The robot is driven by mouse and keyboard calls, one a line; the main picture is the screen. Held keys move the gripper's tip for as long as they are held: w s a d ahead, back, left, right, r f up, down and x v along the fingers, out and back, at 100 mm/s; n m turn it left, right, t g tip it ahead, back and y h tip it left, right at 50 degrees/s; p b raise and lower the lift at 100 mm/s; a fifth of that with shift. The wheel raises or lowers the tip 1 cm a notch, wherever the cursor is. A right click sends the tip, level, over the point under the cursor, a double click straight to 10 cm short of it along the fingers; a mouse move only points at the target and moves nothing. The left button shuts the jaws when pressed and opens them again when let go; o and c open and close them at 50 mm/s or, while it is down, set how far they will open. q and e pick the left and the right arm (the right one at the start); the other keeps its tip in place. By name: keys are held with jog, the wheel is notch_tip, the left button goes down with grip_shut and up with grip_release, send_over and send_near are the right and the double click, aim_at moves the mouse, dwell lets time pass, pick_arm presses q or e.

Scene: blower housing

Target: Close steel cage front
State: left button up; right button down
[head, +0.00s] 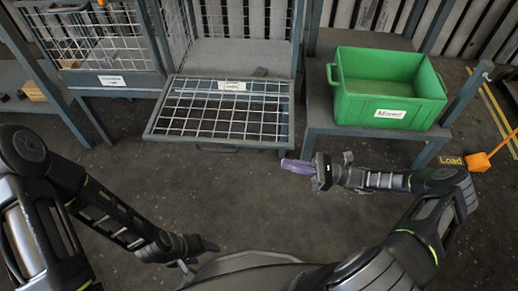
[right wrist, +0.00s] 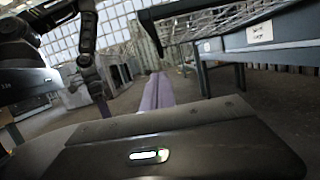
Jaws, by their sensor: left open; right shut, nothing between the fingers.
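The steel cage front (head: 218,139) is a wire-mesh panel in a grey frame with a white label. In the head view it is folded down, lying roughly flat and sticking out from the open cage (head: 228,53). A small handle sits under its near edge. My right gripper (head: 290,166) has purple fingers, shut and empty, just past the near right corner of the panel, apart from it as far as I can see. The purple fingers also show in the right wrist view (right wrist: 157,92), with mesh above right. My left gripper (head: 198,257) is open, low and well short of the panel.
A green bin (head: 388,88) with a white label stands on a grey stand right of the cage. Another mesh cage (head: 95,40) with a closed front is at the left. An orange object (head: 478,161) lies at the right. The floor before the panel is clear.

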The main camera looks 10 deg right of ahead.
jog(key=p, duration=0.1)
send_near(239, 146)
jog(key=w+a, duration=0.2)
jog(key=a, duration=0.2)
jog(key=shift+w, duration=0.1)
dwell(0.3)
jog(key=shift+r, duration=0.1)
